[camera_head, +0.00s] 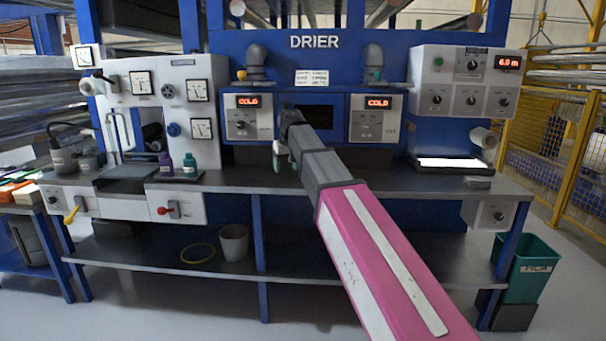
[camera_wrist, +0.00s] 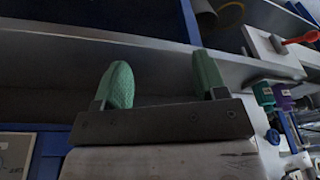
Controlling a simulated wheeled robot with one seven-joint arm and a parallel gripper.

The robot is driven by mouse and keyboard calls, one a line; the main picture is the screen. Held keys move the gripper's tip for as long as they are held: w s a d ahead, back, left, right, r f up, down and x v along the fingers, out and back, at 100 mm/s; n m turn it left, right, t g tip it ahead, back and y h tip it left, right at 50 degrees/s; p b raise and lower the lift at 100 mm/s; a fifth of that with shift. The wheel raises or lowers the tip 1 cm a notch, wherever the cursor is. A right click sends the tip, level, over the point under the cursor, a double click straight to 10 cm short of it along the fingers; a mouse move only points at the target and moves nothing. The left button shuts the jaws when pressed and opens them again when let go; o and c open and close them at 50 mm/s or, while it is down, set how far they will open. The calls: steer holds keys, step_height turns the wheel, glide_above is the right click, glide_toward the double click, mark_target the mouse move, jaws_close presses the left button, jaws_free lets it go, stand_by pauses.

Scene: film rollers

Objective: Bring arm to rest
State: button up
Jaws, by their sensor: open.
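My arm, pink and grey, reaches out from the lower right in the head view toward the front of the drier bench. My gripper (camera_head: 285,157) is at its far end, in front of the dark drier opening (camera_head: 316,116) and above the bench. In the wrist view my gripper (camera_wrist: 164,86) shows two green fingers spread wide apart, with nothing between them. I cannot see it touching anything.
The dark worktop (camera_head: 420,181) runs across the middle, with purple (camera_head: 166,164) and green (camera_head: 189,164) bottles at left. A green bin (camera_head: 530,268) stands at right.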

steer(key=s+d+f+m, duration=0.1)
steer(key=s+d+f, duration=0.45)
steer(key=f, duration=0.45)
steer(key=s+d+f+m+g+h, duration=0.1)
steer(key=s+d+f, duration=0.3)
steer(key=d+f, duration=0.45)
steer(key=s+d+f+m, duration=0.1)
steer(key=s+d+f, duration=0.3)
steer(key=f, duration=0.7)
steer(key=s+d+f+m+g, duration=0.1)
steer(key=s+d+f, duration=0.6)
steer(key=s+f, duration=0.2)
steer(key=shift+s+f+m, duration=0.3)
steer(key=shift+s+f, duration=0.1)
steer(key=shift+s, duration=0.4)
